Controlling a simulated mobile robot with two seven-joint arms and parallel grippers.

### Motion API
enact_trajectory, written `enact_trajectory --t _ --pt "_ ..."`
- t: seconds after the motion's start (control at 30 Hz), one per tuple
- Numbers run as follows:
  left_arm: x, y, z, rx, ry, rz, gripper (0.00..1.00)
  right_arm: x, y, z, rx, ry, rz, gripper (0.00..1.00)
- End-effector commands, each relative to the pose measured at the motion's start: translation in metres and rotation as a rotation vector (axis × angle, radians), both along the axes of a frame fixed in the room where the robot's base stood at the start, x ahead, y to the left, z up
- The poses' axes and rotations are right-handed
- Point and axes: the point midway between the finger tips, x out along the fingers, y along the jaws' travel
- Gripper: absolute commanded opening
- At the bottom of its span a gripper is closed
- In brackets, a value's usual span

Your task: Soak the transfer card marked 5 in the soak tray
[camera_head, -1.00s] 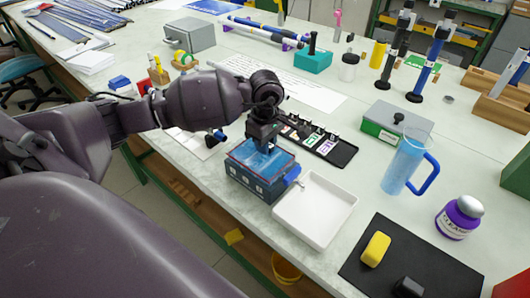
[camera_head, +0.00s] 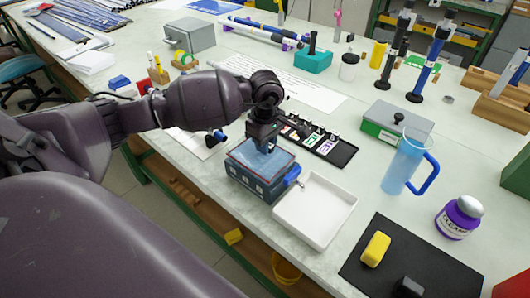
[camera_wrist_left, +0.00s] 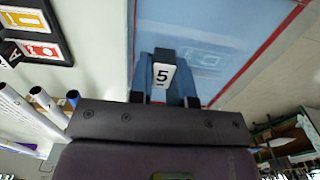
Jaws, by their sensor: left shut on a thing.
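My left gripper (camera_head: 266,144) points down over the soak tray (camera_head: 258,187), a dark box with a red-edged rim and blue liquid. It is shut on the transfer card marked 5; the white number tag (camera_wrist_left: 163,75) shows between its fingers in the left wrist view. The rest of the card is hard to make out; a pale printed shape shows in the blue beyond the tag. The fingertips appear at the liquid, but the exact depth is unclear. The blue liquid and red rim of the soak tray (camera_wrist_left: 268,47) fill the upper middle there. My right gripper is out of view.
A black card rack (camera_head: 341,154) with several cards stands just behind the soak tray. A white empty tray (camera_head: 315,209) sits to its right. A blue-handled jug (camera_head: 405,165), a purple bottle (camera_head: 459,217) and a black mat (camera_head: 365,268) with a yellow block are farther right.

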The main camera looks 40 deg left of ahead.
Motion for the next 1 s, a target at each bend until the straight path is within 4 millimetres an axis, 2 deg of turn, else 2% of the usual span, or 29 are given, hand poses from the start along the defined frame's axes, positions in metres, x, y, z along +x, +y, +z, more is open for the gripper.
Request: enact_trajectory --t 0.17,1.0 --pt "0.000 0.000 0.003 0.000 -0.001 0.000 0.03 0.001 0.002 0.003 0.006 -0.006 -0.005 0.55" --pt "0.000 0.000 0.057 0.001 -0.003 0.000 0.03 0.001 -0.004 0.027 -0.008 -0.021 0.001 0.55"
